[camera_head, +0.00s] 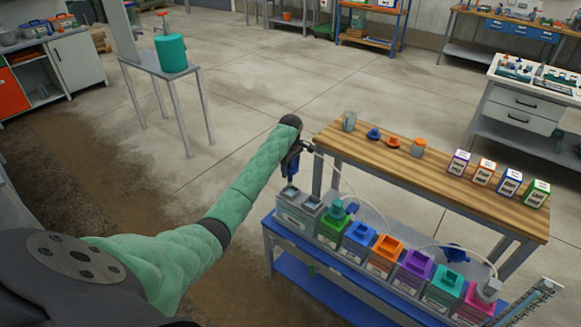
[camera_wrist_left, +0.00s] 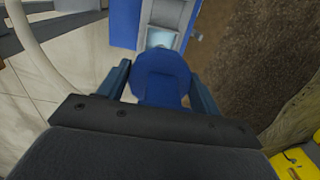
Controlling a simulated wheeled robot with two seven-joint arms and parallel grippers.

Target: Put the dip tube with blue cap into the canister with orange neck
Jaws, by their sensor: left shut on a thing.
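My left gripper (camera_head: 293,158) is shut on the dip tube with blue cap (camera_wrist_left: 160,78), above the left end of the canister row. The blue cap sits between the two fingers in the left wrist view; the tube itself is mostly hidden. The canister with orange neck (camera_head: 384,258) stands in the middle of the row on the blue bench, to the right of and below my left gripper. Its neck faces up, between the blue-necked and purple-necked canisters. My right gripper is not in view.
The canister row also has grey, green, teal and magenta ones. A pale hose (camera_head: 350,183) arcs from near my left gripper toward the row. Behind it, a wooden-topped table (camera_head: 440,175) carries small boxes, jars and caps. A blue object (camera_head: 455,254) lies behind the canisters.

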